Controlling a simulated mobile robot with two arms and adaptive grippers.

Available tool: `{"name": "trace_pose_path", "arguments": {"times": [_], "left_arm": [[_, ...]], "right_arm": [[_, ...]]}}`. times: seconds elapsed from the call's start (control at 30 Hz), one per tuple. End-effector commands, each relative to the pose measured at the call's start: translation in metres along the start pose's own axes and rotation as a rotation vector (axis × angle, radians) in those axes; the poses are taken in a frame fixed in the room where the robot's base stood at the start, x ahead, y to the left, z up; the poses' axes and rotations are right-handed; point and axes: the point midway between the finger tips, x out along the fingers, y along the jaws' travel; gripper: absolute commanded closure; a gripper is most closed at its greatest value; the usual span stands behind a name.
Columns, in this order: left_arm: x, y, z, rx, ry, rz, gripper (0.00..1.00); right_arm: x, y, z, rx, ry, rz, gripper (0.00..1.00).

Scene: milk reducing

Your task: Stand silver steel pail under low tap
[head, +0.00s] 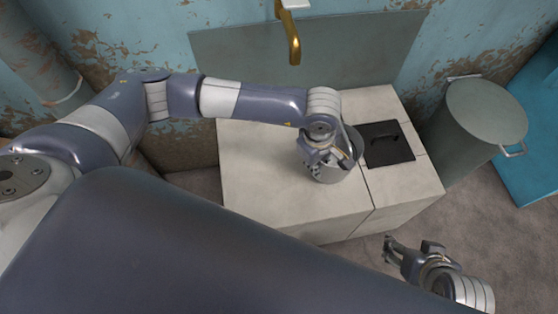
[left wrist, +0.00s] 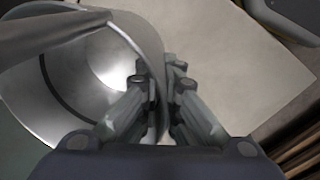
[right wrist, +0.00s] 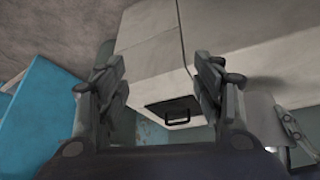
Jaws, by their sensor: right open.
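The silver steel pail (head: 338,176) is at the right part of the pale counter (head: 265,185), next to a black square plate. I cannot tell whether its base touches the counter. My left gripper (head: 330,155) is at the pail's rim. In the left wrist view its fingers (left wrist: 162,95) are shut on the pail wall, one on each side, and the pail's shiny inside (left wrist: 95,75) shows. The low brass tap (head: 292,38) hangs from the wall behind the counter, up and left of the pail. My right gripper (head: 390,248) is open and empty in front of the counter.
The black plate (head: 388,145) with a handle lies right of the pail. A large grey lidded bin (head: 470,130) stands on the floor at the right, beside a blue block (head: 540,150). The counter left of the pail, below the tap, is clear.

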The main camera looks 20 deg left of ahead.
Motion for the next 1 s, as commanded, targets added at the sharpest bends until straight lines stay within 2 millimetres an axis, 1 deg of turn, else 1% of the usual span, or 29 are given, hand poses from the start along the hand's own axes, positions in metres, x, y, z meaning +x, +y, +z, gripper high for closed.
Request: {"name": "trace_pose_path", "arguments": {"times": [0.03,0.2,0.3,0.4,0.53,0.6,0.83,0.9,1.0], "left_arm": [[0.001,-0.009,-0.012,-0.003,0.001,-0.001,1.00],[0.002,-0.036,-0.046,-0.003,0.002,0.000,1.00],[0.003,-0.049,-0.064,-0.001,0.002,0.000,1.00],[0.003,-0.059,-0.076,0.000,0.001,0.000,1.00],[0.003,-0.064,-0.082,0.003,-0.002,0.002,1.00],[0.007,-0.065,-0.083,0.004,-0.003,0.001,1.00],[0.033,-0.068,-0.083,0.003,-0.002,0.000,1.00],[0.037,-0.068,-0.083,0.003,-0.002,0.000,1.00],[0.038,-0.068,-0.083,0.003,-0.002,0.002,1.00]], "right_arm": [[0.001,0.000,-0.002,0.000,0.008,-0.001,0.39],[0.002,-0.001,-0.009,-0.001,0.041,-0.002,0.39],[0.003,-0.002,-0.014,-0.002,0.062,-0.003,0.39],[0.003,-0.002,-0.019,-0.003,0.082,-0.004,0.39],[0.004,-0.003,-0.022,-0.003,0.096,-0.005,0.39],[0.004,-0.003,-0.024,-0.003,0.106,-0.005,0.39],[0.005,-0.008,-0.063,-0.007,0.277,-0.016,0.39],[0.004,-0.009,-0.071,-0.007,0.310,-0.018,0.39],[0.003,-0.009,-0.075,-0.008,0.328,-0.018,0.39]]}}
